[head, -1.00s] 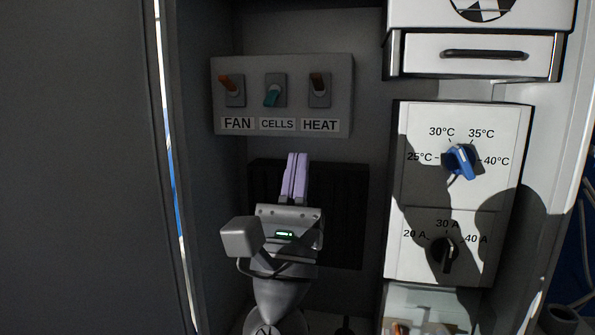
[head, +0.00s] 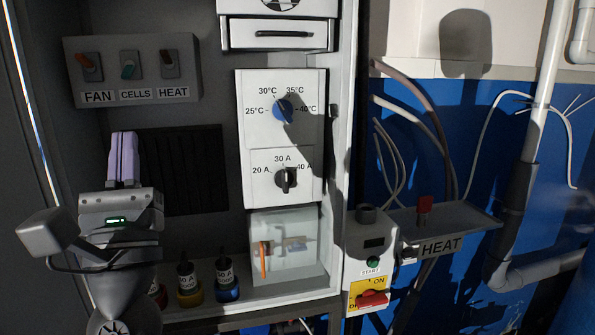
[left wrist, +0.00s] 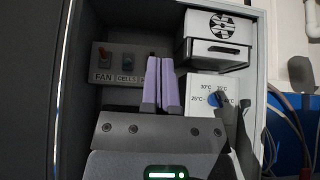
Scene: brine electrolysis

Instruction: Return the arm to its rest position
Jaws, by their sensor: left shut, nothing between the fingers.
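My left gripper (head: 124,160) has pale purple fingers pressed together with nothing between them. It points up at the left of the head view, in front of the cabinet and below the switch panel (head: 188,92). In the left wrist view the shut fingers (left wrist: 160,85) stand in front of the switch panel (left wrist: 103,52) and hide part of it. The fingers look apart from the panel, though the exact distance is unclear. My right gripper is not in view.
The dial box (head: 250,185) has a blue temperature knob (head: 283,109) and a black current knob (head: 286,179). Several labelled plugs, one yellow-based (head: 189,287), sit on the cabinet floor. A START box (head: 371,250) and HEAT shelf (head: 470,222) stand to the right.

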